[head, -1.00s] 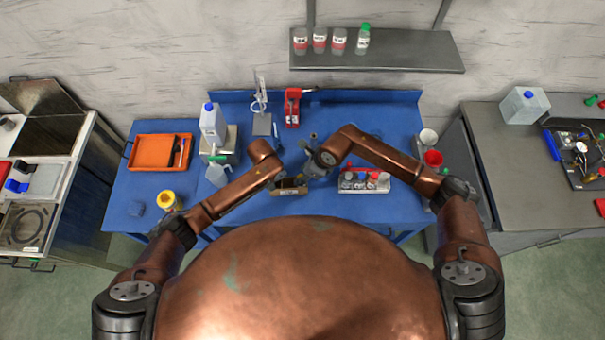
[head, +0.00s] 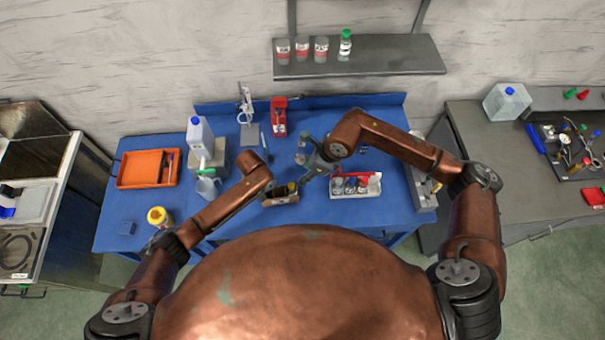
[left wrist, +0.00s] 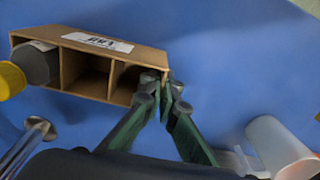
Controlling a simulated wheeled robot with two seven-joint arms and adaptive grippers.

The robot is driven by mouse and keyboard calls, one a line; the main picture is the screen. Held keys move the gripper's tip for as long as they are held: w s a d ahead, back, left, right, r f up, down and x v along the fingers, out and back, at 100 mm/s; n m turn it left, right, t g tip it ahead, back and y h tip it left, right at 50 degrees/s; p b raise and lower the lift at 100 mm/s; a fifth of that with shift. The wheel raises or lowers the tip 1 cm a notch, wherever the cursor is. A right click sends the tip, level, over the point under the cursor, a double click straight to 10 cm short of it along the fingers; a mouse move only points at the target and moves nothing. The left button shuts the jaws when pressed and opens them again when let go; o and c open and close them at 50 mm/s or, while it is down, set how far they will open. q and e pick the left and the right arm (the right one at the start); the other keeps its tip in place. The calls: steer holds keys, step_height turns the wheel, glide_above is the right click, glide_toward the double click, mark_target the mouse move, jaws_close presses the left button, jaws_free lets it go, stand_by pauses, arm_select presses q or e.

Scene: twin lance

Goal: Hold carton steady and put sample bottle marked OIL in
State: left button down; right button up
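The carton (head: 283,199), an open brown box with compartments and a label, sits on the blue table. In the left wrist view the carton (left wrist: 125,56) has a grey bottle with a yellow cap (left wrist: 12,80) in its left end compartment; the other two look empty. My left gripper (left wrist: 164,90) has its fingertips close together on either side of the carton's end wall. My right gripper (head: 311,166) is above the table, behind and right of the carton; its fingers are too small to judge. A white rack (head: 341,193) holds several red-topped bottles; I cannot read OIL.
A metal stand (head: 247,132) and a red device (head: 279,118) are at the back. A metal rod with a disc (left wrist: 36,126) is near the carton.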

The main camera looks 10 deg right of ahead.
stand_by(0.4)
arm_select(q)
steer(key=c, duration=2.1)
jaws_free()
